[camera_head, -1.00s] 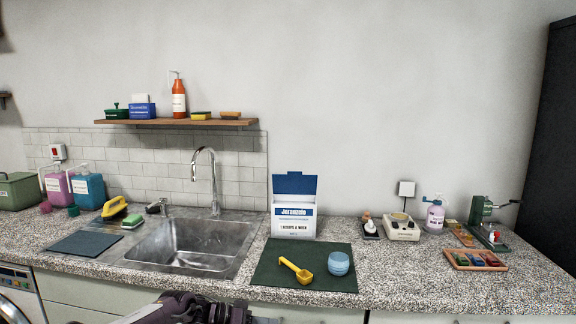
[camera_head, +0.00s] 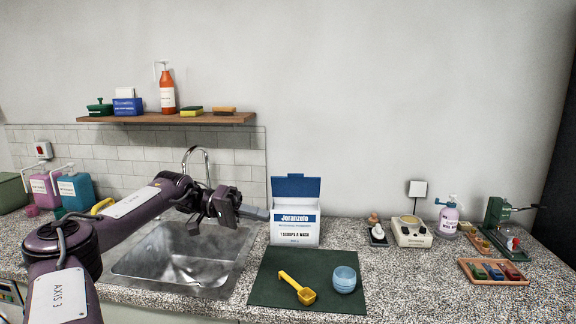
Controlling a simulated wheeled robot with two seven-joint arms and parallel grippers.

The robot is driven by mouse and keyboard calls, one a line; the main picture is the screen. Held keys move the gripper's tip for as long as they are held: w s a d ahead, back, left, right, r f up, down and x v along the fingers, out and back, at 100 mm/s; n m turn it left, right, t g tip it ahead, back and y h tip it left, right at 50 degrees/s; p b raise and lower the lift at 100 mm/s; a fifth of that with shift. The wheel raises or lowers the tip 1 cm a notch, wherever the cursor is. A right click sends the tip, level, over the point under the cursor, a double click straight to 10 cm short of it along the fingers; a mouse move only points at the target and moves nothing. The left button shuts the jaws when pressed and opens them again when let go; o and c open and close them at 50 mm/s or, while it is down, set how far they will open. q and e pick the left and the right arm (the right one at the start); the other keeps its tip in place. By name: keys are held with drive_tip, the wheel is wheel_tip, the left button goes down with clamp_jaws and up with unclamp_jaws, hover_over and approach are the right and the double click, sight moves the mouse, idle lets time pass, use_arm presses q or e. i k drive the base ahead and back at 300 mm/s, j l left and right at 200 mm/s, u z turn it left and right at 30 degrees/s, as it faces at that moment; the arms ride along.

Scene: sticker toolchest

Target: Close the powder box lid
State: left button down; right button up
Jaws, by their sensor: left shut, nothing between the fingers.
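The powder box (camera_head: 295,228) is white with blue print and stands upright on the counter, at the back edge of the green mat. Its blue lid (camera_head: 296,187) is open and stands up at the back of the box. My left gripper (camera_head: 262,214) is shut and empty. It is over the right part of the sink, with its tip just left of the box's left side in the picture. I cannot tell whether it touches the box. My right gripper is not in view.
A dark green mat (camera_head: 262,290) holds a yellow scoop (camera_head: 298,287) and a blue cup (camera_head: 344,279) in front of the box. The sink (camera_head: 170,265) and its faucet (camera_head: 197,152) lie behind and below my left arm. A wooden shelf (camera_head: 165,118) hangs above.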

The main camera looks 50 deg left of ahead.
sight(294, 185)
drive_tip(key=i+j, duration=0.25)
drive_tip(key=j, duration=0.2)
drive_tip(key=i+j, duration=0.25)
drive_tip(key=j, duration=0.15)
drive_tip(key=i+j, duration=0.25)
drive_tip(key=j, duration=0.2)
drive_tip(key=i+j, duration=0.2)
drive_tip(key=j, duration=0.25)
